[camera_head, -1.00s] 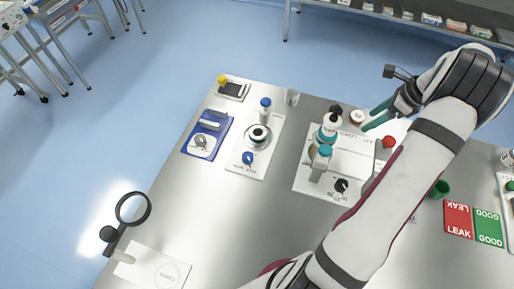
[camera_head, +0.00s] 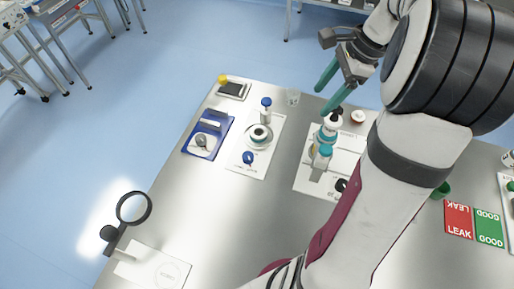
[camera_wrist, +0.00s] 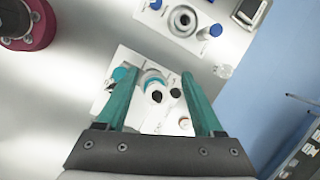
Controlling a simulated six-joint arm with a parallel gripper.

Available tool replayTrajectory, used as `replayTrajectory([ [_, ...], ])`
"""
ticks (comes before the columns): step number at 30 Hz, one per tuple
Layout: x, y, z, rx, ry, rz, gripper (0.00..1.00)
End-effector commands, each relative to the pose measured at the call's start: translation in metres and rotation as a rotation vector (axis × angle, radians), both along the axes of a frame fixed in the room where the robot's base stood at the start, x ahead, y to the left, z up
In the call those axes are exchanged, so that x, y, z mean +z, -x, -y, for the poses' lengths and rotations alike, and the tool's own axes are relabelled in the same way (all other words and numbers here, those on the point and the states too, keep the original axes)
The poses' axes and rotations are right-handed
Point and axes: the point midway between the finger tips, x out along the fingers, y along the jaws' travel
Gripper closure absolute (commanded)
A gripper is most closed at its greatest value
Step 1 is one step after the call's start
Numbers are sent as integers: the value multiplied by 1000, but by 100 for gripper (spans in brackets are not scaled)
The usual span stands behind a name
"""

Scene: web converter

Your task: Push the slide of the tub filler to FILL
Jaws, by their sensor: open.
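No label naming the tub filler or FILL can be read, so I cannot tell which station it is. One white plate (camera_head: 307,184) carries teal-and-white upright parts (camera_head: 322,155) and a black knob; these parts also show between my fingers in the wrist view (camera_wrist: 152,82). To its left, another white plate (camera_head: 240,162) holds a round ring fixture (camera_head: 259,137), a blue-capped bottle (camera_head: 266,108) and a blue knob (camera_head: 249,158). My gripper (camera_head: 324,99) is open and empty, in the air near the table's far side. My arm hides part of the teal station.
A blue-based unit (camera_head: 190,148) and a small dark device with a yellow knob (camera_head: 233,90) stand farther left. A clear cup (camera_head: 293,96) is near the far edge. A magnifier (camera_head: 134,208) stands front left. LEAK and GOOD cards (camera_head: 473,223) lie right. The middle front is bare metal.

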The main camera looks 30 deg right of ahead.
Motion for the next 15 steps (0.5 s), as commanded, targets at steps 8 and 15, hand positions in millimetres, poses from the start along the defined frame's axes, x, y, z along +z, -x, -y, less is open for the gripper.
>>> replayTrajectory([
  [8,11,8,-77,283,48,14,31],
  [15,14,32,-142,552,88,33,31],
])
